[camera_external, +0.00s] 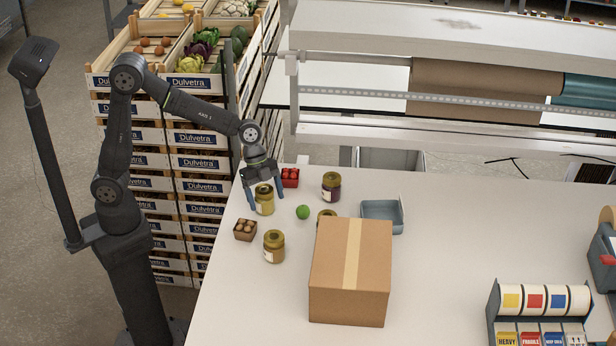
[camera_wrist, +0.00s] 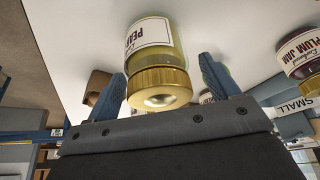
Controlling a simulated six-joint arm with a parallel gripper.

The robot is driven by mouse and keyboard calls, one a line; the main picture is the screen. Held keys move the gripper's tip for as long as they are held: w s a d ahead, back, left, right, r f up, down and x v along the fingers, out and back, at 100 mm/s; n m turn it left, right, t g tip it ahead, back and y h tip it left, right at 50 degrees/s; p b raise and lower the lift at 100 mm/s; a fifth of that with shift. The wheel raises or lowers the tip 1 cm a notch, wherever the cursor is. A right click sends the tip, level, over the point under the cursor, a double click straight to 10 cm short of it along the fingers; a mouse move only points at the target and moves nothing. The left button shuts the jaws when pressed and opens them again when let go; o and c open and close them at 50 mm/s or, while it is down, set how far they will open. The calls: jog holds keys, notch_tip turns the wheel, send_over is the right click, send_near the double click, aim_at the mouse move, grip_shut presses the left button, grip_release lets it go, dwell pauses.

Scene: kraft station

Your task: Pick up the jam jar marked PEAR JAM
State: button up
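A jam jar (camera_external: 265,204) with pale yellow-green contents and a gold lid stands upright near the table's left edge. In the wrist view the jar (camera_wrist: 152,52) shows a white label, partly cut off, with letters that look like PEAR. My gripper (camera_external: 264,200) points down over this jar with one finger on each side. In the wrist view my gripper (camera_wrist: 163,70) is open, with a gap between the right finger and the jar. Contact at the left finger cannot be told. A similar yellowish jar (camera_external: 274,248) stands nearer the front; its label is unreadable.
A dark PLUM JAM jar (camera_wrist: 300,58) stands to the right, also in the external view (camera_external: 331,188). Another jar (camera_external: 327,213) is partly hidden behind a cardboard box (camera_external: 340,300). A green fruit (camera_external: 303,212), red punnet (camera_external: 290,178), brown punnet (camera_external: 245,231) and grey tray (camera_external: 382,231) are nearby.

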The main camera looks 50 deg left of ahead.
jog(key=c, duration=1.1)
jog(key=shift+c, duration=0.4)
jog(key=shift+r, duration=0.15)
